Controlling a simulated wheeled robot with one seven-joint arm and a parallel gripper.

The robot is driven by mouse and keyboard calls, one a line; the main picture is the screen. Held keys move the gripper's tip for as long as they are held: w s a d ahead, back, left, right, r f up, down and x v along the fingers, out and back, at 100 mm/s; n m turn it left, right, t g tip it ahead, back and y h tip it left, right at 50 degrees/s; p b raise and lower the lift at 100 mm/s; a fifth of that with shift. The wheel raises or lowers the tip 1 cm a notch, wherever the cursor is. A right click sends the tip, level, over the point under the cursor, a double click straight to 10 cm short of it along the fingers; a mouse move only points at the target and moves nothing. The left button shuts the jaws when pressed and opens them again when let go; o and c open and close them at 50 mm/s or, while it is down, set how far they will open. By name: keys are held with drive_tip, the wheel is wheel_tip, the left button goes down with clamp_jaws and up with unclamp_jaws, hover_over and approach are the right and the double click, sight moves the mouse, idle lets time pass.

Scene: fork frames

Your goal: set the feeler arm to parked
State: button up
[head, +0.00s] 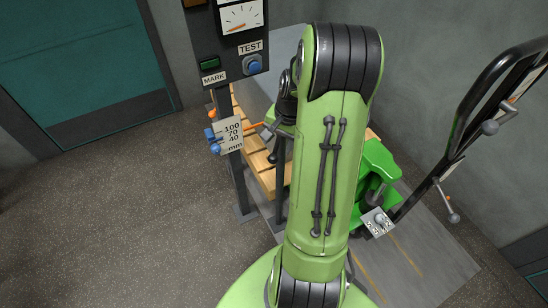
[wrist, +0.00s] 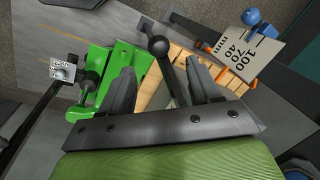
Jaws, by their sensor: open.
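My gripper (wrist: 160,82) is open in the wrist view, its two dark fingers spread. A dark lever with a round ball knob (wrist: 157,45) shows between and beyond the fingers; I cannot tell whether they touch it. A thin orange rod (head: 254,126) runs from the plate marked 100, 70, 40 mm (head: 229,135) towards the wooden slats in the head view. I cannot tell for sure which of these is the feeler arm. The plate also shows at upper right in the wrist view (wrist: 243,47), with blue knobs (wrist: 258,22). My arm hides much of the middle in the head view.
A dark post carries a panel with a dial (head: 241,15), a green MARK button (head: 209,63) and a blue TEST button (head: 253,65). Wooden slats (head: 262,175) lie behind my arm. A green frame (head: 377,165) and a black handle (head: 483,90) stand at right. Floor at left is clear.

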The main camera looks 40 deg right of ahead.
sight(275, 155)
drive_tip(key=f, duration=0.2)
drive_tip(key=f+b, duration=0.1)
drive_tip(key=f, duration=0.1)
drive_tip(key=w+f, duration=0.1)
drive_tip(key=f, duration=0.1)
drive_tip(key=shift+a+f+b, duration=0.3)
drive_tip(key=shift+f+b, duration=0.05)
drive_tip(key=shift+f, duration=0.05)
drive_tip(key=shift+c, duration=0.3)
clamp_jaws()
